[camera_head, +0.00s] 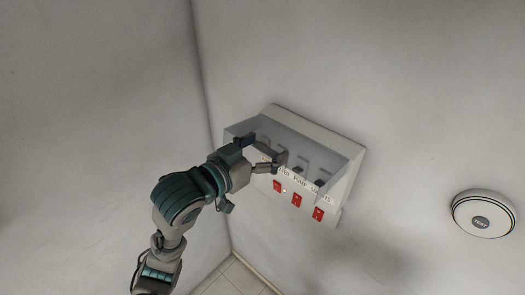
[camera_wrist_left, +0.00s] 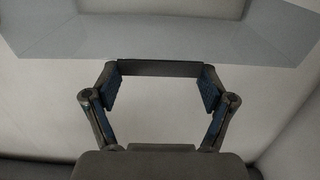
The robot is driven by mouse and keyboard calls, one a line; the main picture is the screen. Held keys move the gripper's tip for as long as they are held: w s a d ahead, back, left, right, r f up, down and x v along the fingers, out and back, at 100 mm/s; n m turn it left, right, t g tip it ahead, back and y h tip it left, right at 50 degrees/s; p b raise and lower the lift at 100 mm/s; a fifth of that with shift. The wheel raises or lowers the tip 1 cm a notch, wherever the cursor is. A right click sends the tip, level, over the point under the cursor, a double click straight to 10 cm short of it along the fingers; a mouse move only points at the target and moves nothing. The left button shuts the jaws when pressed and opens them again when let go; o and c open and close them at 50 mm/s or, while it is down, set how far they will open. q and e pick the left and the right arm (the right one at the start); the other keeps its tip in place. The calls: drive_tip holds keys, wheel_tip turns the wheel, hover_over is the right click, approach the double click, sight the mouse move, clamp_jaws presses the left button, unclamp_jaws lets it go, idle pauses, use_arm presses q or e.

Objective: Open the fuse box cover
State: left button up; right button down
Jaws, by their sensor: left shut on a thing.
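The fuse box (camera_head: 315,130) is a pale housing on the wall in the middle of the head view. Its see-through grey cover (camera_head: 345,163) spans the upper front, with dark fuse shapes showing through it. In the left wrist view the cover (camera_wrist_left: 160,38) is a grey translucent panel across the top. My left gripper (camera_head: 276,161) is at the cover's lower front edge, shut on the cover. In the left wrist view the gripper (camera_wrist_left: 160,72) has its two fingers apart, with a dark bar between their tips. The exact contact is hard to see. My right gripper is out of view.
Several red switches, such as the middle one (camera_head: 297,200), sit below the printed label on the box. A round white device (camera_head: 483,214) is on the wall at the right. A wall corner runs left of the box. Tiled floor (camera_head: 238,279) shows below.

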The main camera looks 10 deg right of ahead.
use_arm(q)
drive_tip(key=shift+f, duration=0.15)
drive_tip(key=o, duration=1.5)
drive_tip(key=shift+o, duration=0.2)
drive_tip(key=shift+w+d, duration=0.15)
drive_tip(key=shift+w, duration=0.05)
drive_tip(key=shift+s, duration=0.15)
drive_tip(key=v, duration=1.1)
drive_tip(key=shift+a, duration=0.4)
drive_tip(key=shift+d, duration=0.2)
